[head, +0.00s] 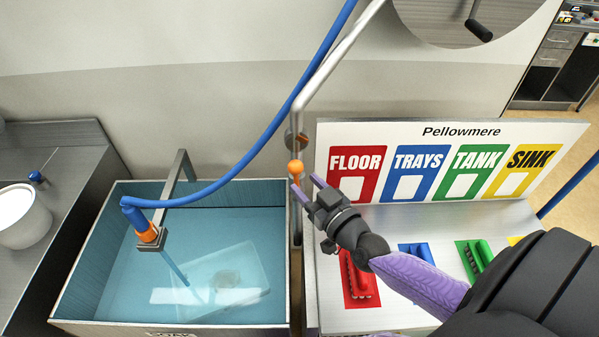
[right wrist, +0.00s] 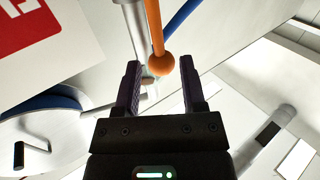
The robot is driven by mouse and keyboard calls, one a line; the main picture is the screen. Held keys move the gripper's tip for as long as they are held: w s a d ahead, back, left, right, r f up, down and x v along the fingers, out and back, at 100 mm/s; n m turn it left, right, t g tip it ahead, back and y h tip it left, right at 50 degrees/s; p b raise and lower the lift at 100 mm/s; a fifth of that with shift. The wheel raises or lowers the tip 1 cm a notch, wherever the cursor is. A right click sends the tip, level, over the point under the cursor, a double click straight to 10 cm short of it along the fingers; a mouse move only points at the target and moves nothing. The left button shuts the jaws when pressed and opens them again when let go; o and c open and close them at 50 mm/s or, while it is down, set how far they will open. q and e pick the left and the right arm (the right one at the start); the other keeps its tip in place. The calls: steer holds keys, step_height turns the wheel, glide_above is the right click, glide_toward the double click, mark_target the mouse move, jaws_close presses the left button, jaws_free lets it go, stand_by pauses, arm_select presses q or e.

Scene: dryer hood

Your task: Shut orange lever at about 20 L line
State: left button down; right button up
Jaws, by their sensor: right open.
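The orange lever (head: 295,168) has a ball end and sits on the metal pipe above the tank's right edge. It also shows in the right wrist view (right wrist: 159,42), with its ball between or just beyond my fingertips. My right gripper (head: 307,185) is open right beside the ball; contact cannot be told. The tank (head: 75,268) holds clear blue water (head: 215,228). A thin blue stream (head: 175,268) appears to run into it from the hose's orange-collared nozzle (head: 148,235). The 20 L line cannot be made out. My left gripper is not in view.
A white bucket (head: 22,215) stands on the left counter. A submerged tray lies in the tank.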

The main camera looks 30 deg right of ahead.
mark_target(298, 176)
steer(key=shift+w, duration=1.7)
jaws_close()
